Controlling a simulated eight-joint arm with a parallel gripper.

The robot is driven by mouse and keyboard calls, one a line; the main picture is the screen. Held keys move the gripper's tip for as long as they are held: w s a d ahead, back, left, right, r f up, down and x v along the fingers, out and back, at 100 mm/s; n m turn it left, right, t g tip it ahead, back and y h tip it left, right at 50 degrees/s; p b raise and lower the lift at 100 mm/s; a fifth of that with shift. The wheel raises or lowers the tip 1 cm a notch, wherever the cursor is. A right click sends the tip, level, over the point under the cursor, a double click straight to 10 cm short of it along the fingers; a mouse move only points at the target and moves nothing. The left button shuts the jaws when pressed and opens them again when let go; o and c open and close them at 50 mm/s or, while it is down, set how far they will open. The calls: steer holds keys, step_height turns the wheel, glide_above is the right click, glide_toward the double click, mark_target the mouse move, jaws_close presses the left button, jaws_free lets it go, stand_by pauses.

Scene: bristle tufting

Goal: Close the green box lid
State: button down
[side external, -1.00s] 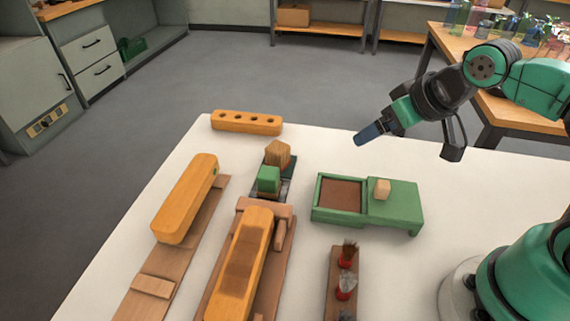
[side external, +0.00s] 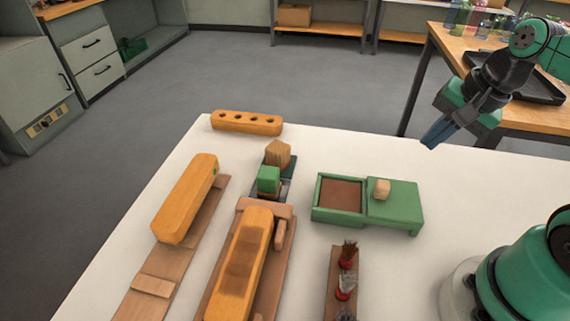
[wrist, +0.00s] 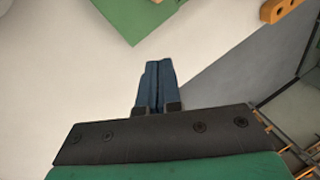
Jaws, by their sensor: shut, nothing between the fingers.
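The green box (side external: 334,214) stands on the white table, its left part open and showing a brown inside. Its green lid (side external: 400,205) sits slid to the right, covering the right part and jutting past it. A pale wooden knob (side external: 382,187) stands on the lid near its left edge. My gripper (side external: 432,140) is in the air behind and to the right of the box, apart from it, with its blue fingers shut and empty. In the wrist view the shut fingers (wrist: 157,80) point toward the table, and a green corner (wrist: 135,18) shows at the top.
Left of the box are a small green block (side external: 268,179), a wooden block (side external: 278,153) and two long orange wooden pieces. A holed orange bar (side external: 247,122) lies at the back. A brown rack with bristle tufts (side external: 345,275) stands in front. The table behind the box is clear.

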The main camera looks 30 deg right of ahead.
steer(key=s+d+r+m+g+y, duration=0.15)
steer(key=s+m, duration=0.35)
steer(key=m, duration=0.6)
steer(key=m+y, duration=0.1)
steer(key=m, duration=0.2)
glide_toward(399, 198)
steer(key=shift+t, duration=0.35)
steer(key=f, duration=0.5)
steer(key=shift+s+d, duration=0.2)
steer(key=shift+s, duration=0.15)
steer(key=shift+w+a, duration=1.4)
steer(key=shift+a, duration=0.05)
steer(key=w+a, duration=0.7)
